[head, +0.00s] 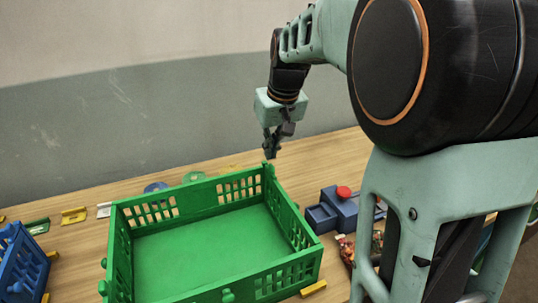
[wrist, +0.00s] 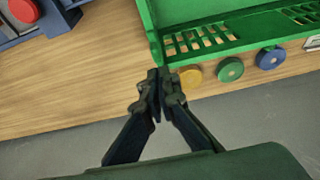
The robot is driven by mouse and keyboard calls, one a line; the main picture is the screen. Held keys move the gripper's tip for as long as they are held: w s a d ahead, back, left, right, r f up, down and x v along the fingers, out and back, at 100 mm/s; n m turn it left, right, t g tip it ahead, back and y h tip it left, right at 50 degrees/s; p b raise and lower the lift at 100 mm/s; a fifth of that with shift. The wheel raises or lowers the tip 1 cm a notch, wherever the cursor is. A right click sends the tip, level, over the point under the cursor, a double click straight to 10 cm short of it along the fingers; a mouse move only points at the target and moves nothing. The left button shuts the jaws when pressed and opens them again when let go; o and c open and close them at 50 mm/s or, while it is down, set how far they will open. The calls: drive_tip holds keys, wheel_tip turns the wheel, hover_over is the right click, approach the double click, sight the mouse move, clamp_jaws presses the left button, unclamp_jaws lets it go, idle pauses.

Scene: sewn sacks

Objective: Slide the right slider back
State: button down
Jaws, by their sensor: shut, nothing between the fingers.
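My gripper (head: 271,150) is shut and empty, pointing down above the back corner of a green crate (head: 170,190). In the wrist view my gripper (wrist: 160,76) has its fingertips together, beside the crate's edge (wrist: 148,30) and over bare wood. I cannot make out for certain which thing is the right slider. A blue unit with a red button (head: 343,192) stands right of the crate, with a blue box-like part (head: 321,218) at its left side. In the wrist view the unit shows only partly, with its red button (wrist: 22,10) at the top left.
A yellow disc (wrist: 190,77), a green disc (wrist: 229,69) and a blue disc (wrist: 269,58) lie behind the crate. A blue crate (head: 22,265) stands at the left. Small coloured pieces (head: 74,215) lie near the wall. My arm hides the table's right part.

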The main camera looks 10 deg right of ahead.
sight(276, 177)
drive_tip(key=v, duration=0.9)
drive_tip(key=shift+r, duration=0.2)
